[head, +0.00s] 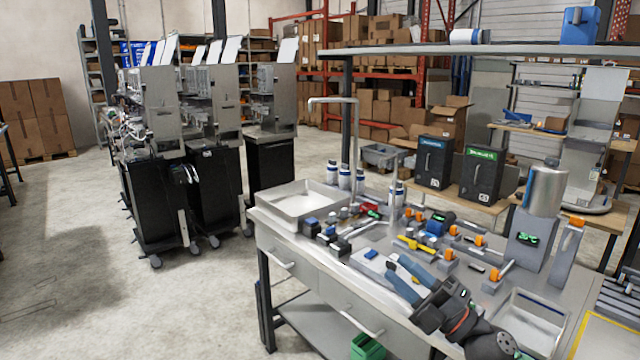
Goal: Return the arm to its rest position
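My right arm (468,330) comes in from the lower right and reaches over the front of the metal workbench (305,258). Its gripper (395,268) has two blue-grey fingers that point up and left, with a gap between them. It looks open, and I see nothing held between the fingers. The fingers are over a pale flat surface on the bench, beside a small blue block (371,253). I cannot tell whether they touch the surface. My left gripper is not in view.
A shallow metal tray (300,200) is at the bench's left end; another tray (530,320) is right of my arm. Small fittings and a yellow tool (417,246) lie beyond the gripper. A metal canister (545,190) stands at right. A shelf (480,49) spans above.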

